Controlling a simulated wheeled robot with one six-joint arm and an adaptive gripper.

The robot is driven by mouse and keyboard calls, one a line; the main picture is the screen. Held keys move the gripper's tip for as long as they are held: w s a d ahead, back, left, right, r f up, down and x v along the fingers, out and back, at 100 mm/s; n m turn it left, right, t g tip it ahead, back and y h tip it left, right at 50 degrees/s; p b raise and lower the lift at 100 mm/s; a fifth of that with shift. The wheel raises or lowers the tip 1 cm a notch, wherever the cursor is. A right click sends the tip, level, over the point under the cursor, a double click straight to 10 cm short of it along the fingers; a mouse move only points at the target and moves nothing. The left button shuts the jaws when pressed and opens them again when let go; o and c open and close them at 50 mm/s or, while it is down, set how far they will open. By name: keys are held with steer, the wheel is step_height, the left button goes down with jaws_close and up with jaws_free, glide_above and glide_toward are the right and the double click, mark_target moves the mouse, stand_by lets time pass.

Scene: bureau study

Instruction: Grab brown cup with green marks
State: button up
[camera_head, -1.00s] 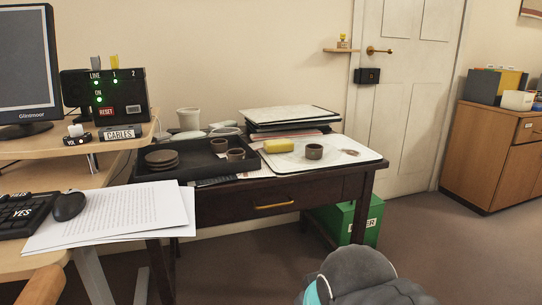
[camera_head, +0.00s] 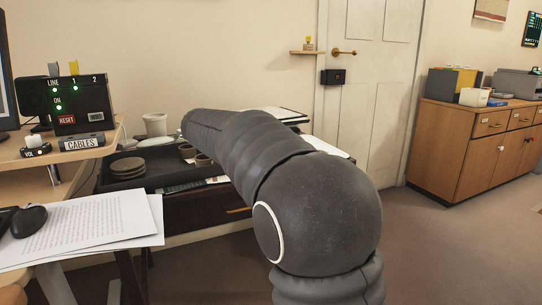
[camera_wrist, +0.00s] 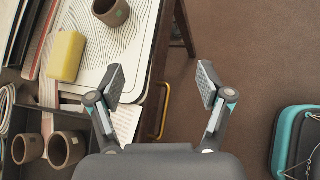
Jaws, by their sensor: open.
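A brown cup (camera_wrist: 111,10) with a small greenish mark stands on the white patterned board (camera_wrist: 135,45) at the top of the wrist view, partly cut off. Two more brown cups, one at the left (camera_wrist: 27,148) and one beside it (camera_wrist: 66,148), stand at the lower left; the right one seems to bear a small pale green mark. These two also show partly in the head view, left (camera_head: 187,151) and right (camera_head: 203,160). My gripper (camera_wrist: 162,84) is open and empty, over the table's drawer edge, apart from all cups. My arm hides the board cup in the head view.
A yellow block (camera_wrist: 66,56) lies on the board near the cup. The dark tray (camera_head: 150,178) holds stacked brown saucers (camera_head: 128,168). A yellow drawer handle (camera_wrist: 165,110) juts out at the table front.

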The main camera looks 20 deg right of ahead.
steer(key=w+n, duration=0.1)
steer(key=w, duration=0.2)
steer(key=w+n+h, duration=0.1)
steer(key=w, duration=0.1)
steer(key=w+n+h, duration=0.1)
steer(key=w+n, duration=0.1)
steer(key=w, duration=0.1)
steer(key=shift+w+r, duration=0.25)
steer(key=shift+w, duration=0.05)
steer(key=shift+h, duration=0.4)
steer(key=b+x, duration=0.1)
steer(key=x, duration=0.6)
steer(key=shift+w+d+f, duration=0.15)
steer(key=shift+w+d, duration=0.1)
steer(key=shift+t, duration=0.3)
steer(key=shift+w+b+x, duration=0.2)
steer(key=shift+b+x, duration=0.25)
steer(key=shift+x, duration=2.55)
steer(key=c, duration=1)
steer(key=shift+c, duration=0.2)
